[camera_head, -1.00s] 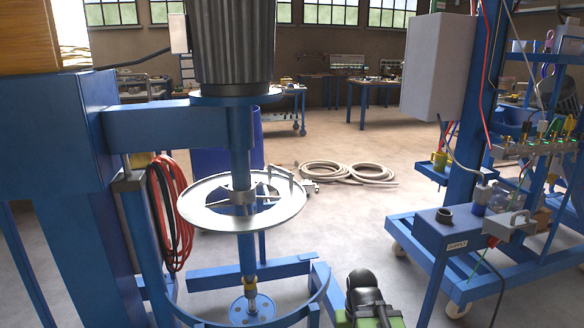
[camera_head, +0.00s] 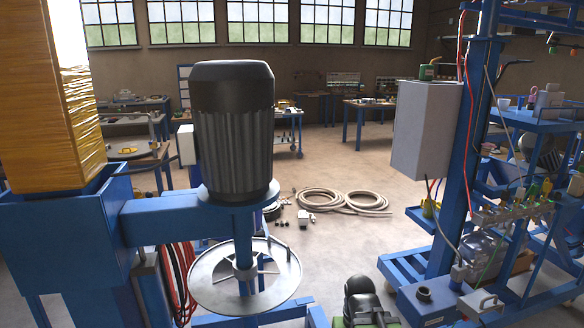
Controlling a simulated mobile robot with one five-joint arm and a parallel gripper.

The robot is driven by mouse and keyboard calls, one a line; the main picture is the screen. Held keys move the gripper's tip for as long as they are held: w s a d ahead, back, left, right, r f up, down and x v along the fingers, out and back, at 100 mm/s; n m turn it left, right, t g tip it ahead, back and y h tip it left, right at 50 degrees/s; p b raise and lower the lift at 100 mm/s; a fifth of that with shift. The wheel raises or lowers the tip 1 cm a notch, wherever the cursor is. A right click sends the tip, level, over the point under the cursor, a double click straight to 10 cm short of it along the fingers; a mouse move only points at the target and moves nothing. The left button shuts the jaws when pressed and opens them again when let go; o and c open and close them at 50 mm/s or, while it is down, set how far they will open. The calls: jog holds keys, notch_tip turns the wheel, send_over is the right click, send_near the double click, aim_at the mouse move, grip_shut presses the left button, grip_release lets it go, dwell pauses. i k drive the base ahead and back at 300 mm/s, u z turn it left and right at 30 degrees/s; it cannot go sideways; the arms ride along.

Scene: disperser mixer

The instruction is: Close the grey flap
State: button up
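The disperser mixer stands at left. Its dark ribbed motor (camera_head: 236,135) sits on a blue arm (camera_head: 165,217) above a vertical shaft. Below it is a round grey lid (camera_head: 212,291) around the shaft, with a spoked opening near its middle. A pale grey box (camera_head: 425,128) hangs on a blue column at right, and its visible faces look shut. I cannot tell for certain which grey part is the flap, or how far open it stands. My gripper does not show in the view.
A blue cart (camera_head: 440,303) with tubing and fittings stands at right. Coiled hoses (camera_head: 345,201) lie on the floor behind the mixer. Red and black cables (camera_head: 178,270) hang by the mixer's column. Open floor (camera_head: 345,235) lies between mixer and cart.

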aim_at(468, 305)
jog(key=u, duration=0.05)
jog(key=k, duration=1.15)
jog(key=z, duration=0.25)
jog(key=i, duration=0.85)
jog(key=u, duration=0.5)
jog(key=i, duration=0.8)
jog(key=u, duration=0.65)
